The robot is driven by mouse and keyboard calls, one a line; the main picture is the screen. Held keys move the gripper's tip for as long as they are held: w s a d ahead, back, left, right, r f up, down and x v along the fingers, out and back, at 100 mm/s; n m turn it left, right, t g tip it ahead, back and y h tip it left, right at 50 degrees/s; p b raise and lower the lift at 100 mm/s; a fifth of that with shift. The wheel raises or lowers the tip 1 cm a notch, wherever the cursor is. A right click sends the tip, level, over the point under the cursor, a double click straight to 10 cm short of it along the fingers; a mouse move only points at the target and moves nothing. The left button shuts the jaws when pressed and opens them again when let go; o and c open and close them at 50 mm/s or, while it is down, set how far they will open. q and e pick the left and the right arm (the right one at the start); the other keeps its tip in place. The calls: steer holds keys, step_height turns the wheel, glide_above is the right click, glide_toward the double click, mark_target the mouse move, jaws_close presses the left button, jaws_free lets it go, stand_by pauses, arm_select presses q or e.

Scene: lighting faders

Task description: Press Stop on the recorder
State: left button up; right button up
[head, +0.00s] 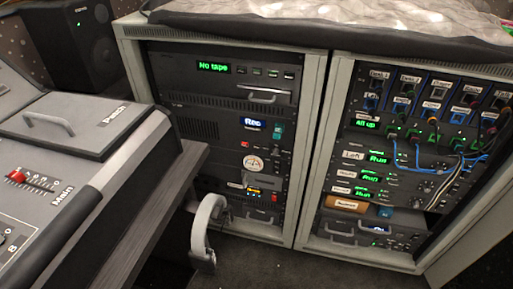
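A rack unit with a blue-white display reading "Rec" (253,122) sits mid-height in the left rack; it looks like the recorder. Small green or teal buttons (277,131) are at its right side, and a small red one (245,144) shows just below. Their labels are too small to read, so I cannot tell which is Stop. Above it, a unit with a green "No tape" display (213,67) has a row of small buttons (258,72). Neither of my grippers is in view.
The mixing desk (110,165) with a red fader (17,176) and "Patch" lid (75,122) fills the left. Grey headphones (203,228) hang at its edge, before the left rack. The right rack (309,150) holds patch cables and "Run" displays. Dark floor lies in front.

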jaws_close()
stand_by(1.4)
